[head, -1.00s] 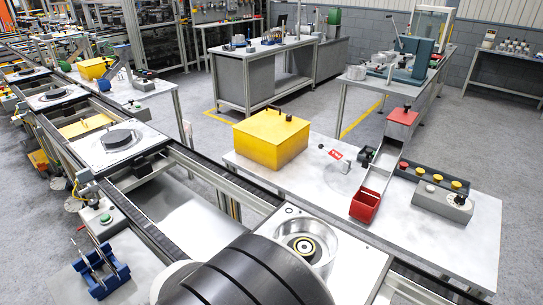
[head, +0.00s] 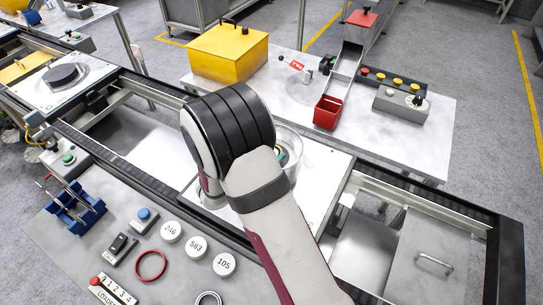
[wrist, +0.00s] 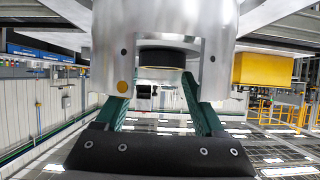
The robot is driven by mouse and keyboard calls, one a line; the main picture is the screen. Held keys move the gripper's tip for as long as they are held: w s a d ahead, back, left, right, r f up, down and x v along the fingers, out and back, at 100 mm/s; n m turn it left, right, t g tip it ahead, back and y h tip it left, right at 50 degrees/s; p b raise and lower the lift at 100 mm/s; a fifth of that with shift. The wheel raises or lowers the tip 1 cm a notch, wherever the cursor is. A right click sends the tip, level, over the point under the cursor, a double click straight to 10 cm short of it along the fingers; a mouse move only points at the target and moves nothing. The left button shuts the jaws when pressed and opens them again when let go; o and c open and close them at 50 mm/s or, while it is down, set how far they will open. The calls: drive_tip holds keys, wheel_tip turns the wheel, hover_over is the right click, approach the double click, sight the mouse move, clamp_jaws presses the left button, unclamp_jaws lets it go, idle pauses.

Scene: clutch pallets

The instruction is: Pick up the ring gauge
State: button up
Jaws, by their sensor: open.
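A steel ring (head: 208,298) lies at the bottom edge of the head view, partly cut off; it looks like the ring gauge. A thin red ring (head: 151,265) lies to its upper left, flat on the grey bench. My gripper is far from both, over the pallet with the round metal housing (head: 292,180). In the head view my arm hides most of the gripper. In the wrist view my gripper (wrist: 157,88) has its two green fingers apart, with a silver housing (wrist: 110,30) and a dark disc (wrist: 162,58) just beyond the tips. I see nothing held.
Number discs, including 105 (head: 224,264), a blue button box (head: 143,218) and a blue rack (head: 75,210) share the near bench. The conveyor rail (head: 110,165) runs between it and the far table with a yellow box (head: 228,52) and red bin (head: 327,112).

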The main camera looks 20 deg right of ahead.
drive_tip(key=shift+s+d+f+g, duration=0.25)
drive_tip(key=shift+s+f, duration=0.2)
drive_tip(key=shift+f, duration=0.3)
drive_tip(key=c, duration=1.3)
drive_tip(key=r, duration=1)
drive_tip(key=shift+w+a+r, duration=0.15)
drive_tip(key=shift+w+a, duration=0.05)
clamp_jaws()
drive_tip(key=o, duration=1.3)
unclamp_jaws()
drive_tip(key=shift+c, duration=0.2)
drive_tip(key=shift+o, duration=0.2)
drive_tip(key=v, duration=1.5)
drive_tip(key=shift+s+a+r, duration=0.15)
drive_tip(key=shift+s+r, duration=0.05)
drive_tip(key=shift+s, duration=0.15)
